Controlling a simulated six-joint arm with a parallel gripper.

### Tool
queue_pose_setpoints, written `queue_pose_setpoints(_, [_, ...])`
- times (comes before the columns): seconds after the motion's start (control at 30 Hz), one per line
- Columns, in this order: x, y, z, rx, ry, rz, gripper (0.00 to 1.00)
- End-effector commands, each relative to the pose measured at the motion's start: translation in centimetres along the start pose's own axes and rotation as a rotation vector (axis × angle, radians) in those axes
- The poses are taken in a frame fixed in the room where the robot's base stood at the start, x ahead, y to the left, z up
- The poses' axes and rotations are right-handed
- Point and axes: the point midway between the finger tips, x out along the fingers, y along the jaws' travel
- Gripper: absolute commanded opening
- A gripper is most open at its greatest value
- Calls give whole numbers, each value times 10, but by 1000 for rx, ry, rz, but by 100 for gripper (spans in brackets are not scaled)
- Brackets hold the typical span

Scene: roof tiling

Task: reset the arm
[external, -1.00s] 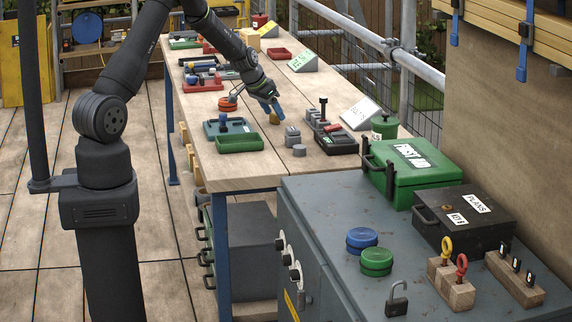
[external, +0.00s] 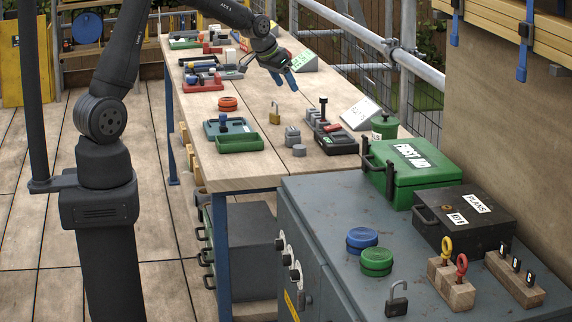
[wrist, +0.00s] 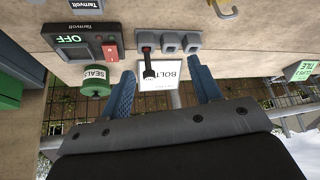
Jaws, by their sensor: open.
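My gripper (external: 285,80) is raised above the wooden workbench (external: 215,168), toward its far half. Its two blue fingers are spread apart with nothing between them. In the wrist view my gripper (wrist: 165,88) shows both fingers apart, with the white bolts sign (wrist: 171,74) and the bench's edge seen beyond and below them. A brass padlock (external: 275,117) stands on the bench, apart from the gripper. It shows partly at the top edge of the wrist view (wrist: 228,10).
On the bench are a green tray (external: 239,142), red discs (external: 228,103), grey blocks (external: 293,136) and a black switch box (external: 337,143). A metal railing (external: 390,50) runs along the right side. A green first aid box (external: 405,172) stands on the grey cabinet in front.

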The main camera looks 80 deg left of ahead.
Motion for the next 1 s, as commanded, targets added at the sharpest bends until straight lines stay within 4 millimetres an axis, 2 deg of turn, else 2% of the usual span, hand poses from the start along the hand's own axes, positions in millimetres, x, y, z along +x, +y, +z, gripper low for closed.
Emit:
queue_pose_setpoints(0.1, [-22, -1, -14, -1, 5, -1, 58])
queue_pose_setpoints(0.27, [-46, 4, -28, 9, 1, 5, 58])
queue_pose_setpoints(0.53, [-37, 60, -38, 108, -5, 60, 58])
queue_pose_setpoints(1.0, [-34, 154, -46, 270, -11, 150, 58])
